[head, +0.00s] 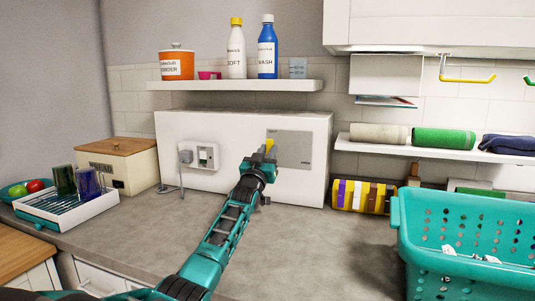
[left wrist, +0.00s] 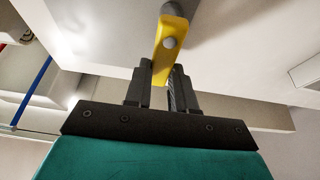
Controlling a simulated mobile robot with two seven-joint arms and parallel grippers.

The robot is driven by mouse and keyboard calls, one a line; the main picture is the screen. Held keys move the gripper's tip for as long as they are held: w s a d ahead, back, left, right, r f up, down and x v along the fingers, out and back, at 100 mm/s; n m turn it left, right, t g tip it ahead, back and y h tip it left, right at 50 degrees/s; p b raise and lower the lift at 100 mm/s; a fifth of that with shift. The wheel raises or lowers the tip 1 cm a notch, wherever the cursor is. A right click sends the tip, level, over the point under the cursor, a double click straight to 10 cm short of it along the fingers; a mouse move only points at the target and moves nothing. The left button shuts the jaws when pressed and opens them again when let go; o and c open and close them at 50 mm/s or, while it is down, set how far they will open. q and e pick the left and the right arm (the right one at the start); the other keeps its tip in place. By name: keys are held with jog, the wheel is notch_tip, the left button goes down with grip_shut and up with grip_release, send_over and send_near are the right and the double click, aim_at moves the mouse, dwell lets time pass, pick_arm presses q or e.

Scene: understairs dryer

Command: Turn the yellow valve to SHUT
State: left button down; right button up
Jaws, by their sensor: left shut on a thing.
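The yellow valve (head: 269,146) is a short lever in front of a grey plate (head: 293,149) on the front of a white box (head: 228,130) on the counter. My left gripper (head: 259,168) reaches it from below and in front. In the left wrist view the yellow valve (left wrist: 171,40) shows a round grey pivot, and its lower end sits between the two dark fingers of my left gripper (left wrist: 164,78), which are shut on it. My right gripper is not in view.
A socket (head: 206,156) with a plug is left of the plate. A shelf (head: 240,86) with bottles hangs above the box. A striped roll (head: 362,196) and a teal basket (head: 465,230) stand at the right. A dish rack (head: 66,210) is at the left. The front middle counter is clear.

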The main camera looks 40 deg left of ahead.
pick_arm(q)
jog(key=c, duration=0.9)
grip_release()
jog(key=shift+c, duration=0.2)
jog(key=v, duration=1.3)
jog(key=shift+r+p, duration=0.15)
jog(key=shift+p, duration=0.25)
